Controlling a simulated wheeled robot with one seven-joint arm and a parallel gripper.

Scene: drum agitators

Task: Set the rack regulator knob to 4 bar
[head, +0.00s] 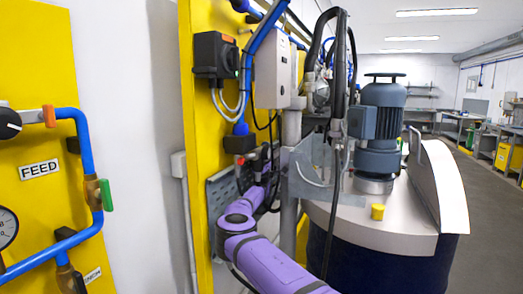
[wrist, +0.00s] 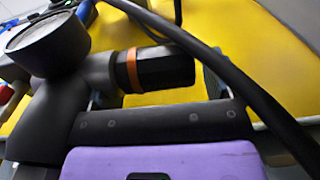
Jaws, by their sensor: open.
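In the wrist view, the regulator is a dark grey body with a round gauge (wrist: 47,32) at the upper left, its dial face not readable. Its black knob (wrist: 167,69) with an orange ring points to the right. My gripper (wrist: 154,92) is open, its fingers partly seen on either side of the knob; I cannot tell whether they touch it. The scale and the set pressure cannot be read. In the head view, my purple arm reaches up to the middle yellow panel (head: 192,90), where cables and fittings hide the gripper and regulator.
A black cable (wrist: 225,60) crosses close over the knob in the wrist view. In the head view, a drum (head: 345,238) with a grey motor (head: 381,115) stands right of my arm. A FEED panel (head: 35,85) with blue pipes is at left. Open floor lies at far right.

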